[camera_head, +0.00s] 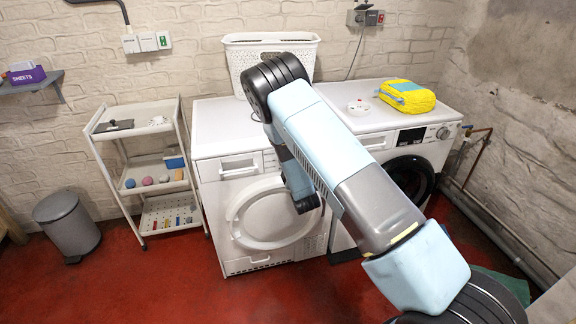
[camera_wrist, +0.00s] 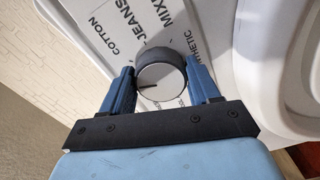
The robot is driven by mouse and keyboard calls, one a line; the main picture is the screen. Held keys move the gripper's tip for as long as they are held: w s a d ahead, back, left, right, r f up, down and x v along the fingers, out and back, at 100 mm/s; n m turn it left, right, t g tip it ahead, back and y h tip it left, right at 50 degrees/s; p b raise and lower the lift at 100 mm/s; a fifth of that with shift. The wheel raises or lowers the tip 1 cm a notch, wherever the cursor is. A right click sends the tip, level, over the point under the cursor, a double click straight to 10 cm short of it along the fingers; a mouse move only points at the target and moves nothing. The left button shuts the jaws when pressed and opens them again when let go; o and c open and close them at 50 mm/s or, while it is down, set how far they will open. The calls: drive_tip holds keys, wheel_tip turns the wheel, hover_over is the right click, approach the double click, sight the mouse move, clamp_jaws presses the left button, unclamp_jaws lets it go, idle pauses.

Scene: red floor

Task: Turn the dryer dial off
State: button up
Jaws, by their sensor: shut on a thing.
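The dryer (camera_head: 222,170) is the white machine on the left in the head view, its round white door closed. Its dial is hidden behind my arm there. In the wrist view, the round dial (camera_wrist: 161,82) has a dark rim and a pale face with a short dark mark pointing left in the picture. Around it the white panel (camera_wrist: 128,28) reads COTTON, JEANS and SYNTHETIC, with other words partly hidden. My gripper (camera_wrist: 161,76) is shut on the dial, one blue finger on each side. In the head view the fingers are hidden.
A washing machine (camera_head: 432,152) with a dark door stands on the right, a yellow bag (camera_head: 407,97) on top. A white basket (camera_head: 240,58) stands on the dryer. A trolley (camera_head: 143,165) and a bin (camera_head: 68,225) are at left. Red floor in front is clear.

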drive_tip(key=shift+s+a+f+n, duration=0.1)
drive_tip(key=shift+a+f+n, duration=0.05)
drive_tip(key=shift+n, duration=1.45)
drive_tip(key=o, duration=0.7)
drive_tip(key=shift+f, duration=0.1)
drive_tip(key=o, duration=0.3)
drive_tip(key=shift+o, duration=0.2)
drive_tip(key=v, duration=1.3)
drive_tip(key=shift+s+d, duration=0.2)
drive_tip(key=shift+s, duration=0.15)
